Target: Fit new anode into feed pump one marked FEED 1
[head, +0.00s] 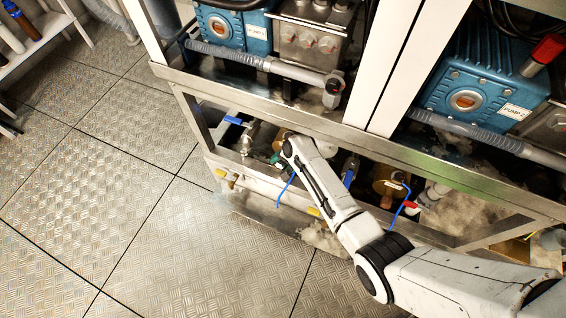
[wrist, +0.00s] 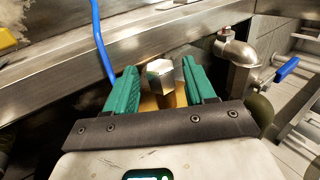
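My gripper (wrist: 160,85) has two green-padded fingers, pointing into the lower bay of the steel frame. Between them is a silver hex-headed piece (wrist: 160,68) with a brown and brass-coloured body below it. A gap shows beside the hex head; whether the pads touch the body is unclear. Whether this piece is the anode or a pump part cannot be told. In the head view my gripper (head: 277,160) is small and partly hidden by my white wrist. A brass-coloured pump body (head: 388,180) shows in the bay to its right. No FEED 1 label is readable.
A steel rail (head: 330,128) runs above the bay. Blue pumps labelled PUMP 1 (head: 232,28) and PUMP 2 (head: 475,95) stand above it. A blue hose (wrist: 103,45) passes left of my fingers; a blue-handled valve (wrist: 285,70) is at right. The floor (head: 90,190) is clear.

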